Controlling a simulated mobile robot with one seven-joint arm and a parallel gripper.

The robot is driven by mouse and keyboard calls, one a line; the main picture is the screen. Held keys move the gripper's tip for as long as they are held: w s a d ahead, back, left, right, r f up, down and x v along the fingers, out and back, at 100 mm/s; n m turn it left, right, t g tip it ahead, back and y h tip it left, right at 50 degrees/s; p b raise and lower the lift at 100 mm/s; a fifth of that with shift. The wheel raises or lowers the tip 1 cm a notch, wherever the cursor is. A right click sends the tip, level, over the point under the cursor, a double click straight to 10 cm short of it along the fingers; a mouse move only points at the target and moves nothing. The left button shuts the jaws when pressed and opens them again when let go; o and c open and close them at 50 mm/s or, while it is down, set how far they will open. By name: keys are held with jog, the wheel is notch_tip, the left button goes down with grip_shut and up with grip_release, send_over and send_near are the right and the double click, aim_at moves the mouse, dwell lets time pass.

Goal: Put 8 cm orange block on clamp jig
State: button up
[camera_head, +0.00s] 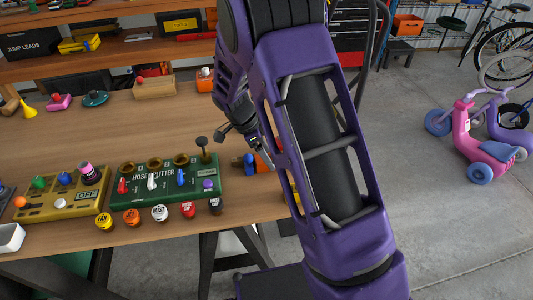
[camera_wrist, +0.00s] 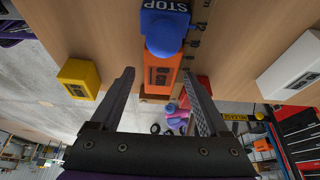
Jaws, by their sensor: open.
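The orange block (camera_wrist: 158,76), with a dark label, shows between my fingers in the wrist view. My gripper (camera_wrist: 160,76) is open, with a finger on each side of it; contact cannot be told. A blue piece marked STOP (camera_wrist: 165,8) with a rounded blue knob (camera_wrist: 165,35) lies just beyond and partly covers the block. Beside it runs a strip of ruler marks (camera_wrist: 197,30), seemingly part of the clamp jig. In the head view, blue (camera_head: 249,164) and orange (camera_head: 262,166) parts show beside my arm, which hides most of this spot.
A yellow block (camera_wrist: 78,78) and a white block (camera_wrist: 290,68) stand on either side in the wrist view. A red piece (camera_wrist: 204,85) is close behind the right finger. The green hose splitter panel (camera_head: 165,184) and several labelled caps lie left of my arm.

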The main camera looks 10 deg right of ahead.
jog(key=v, duration=1.2)
jog(key=shift+p, duration=0.4)
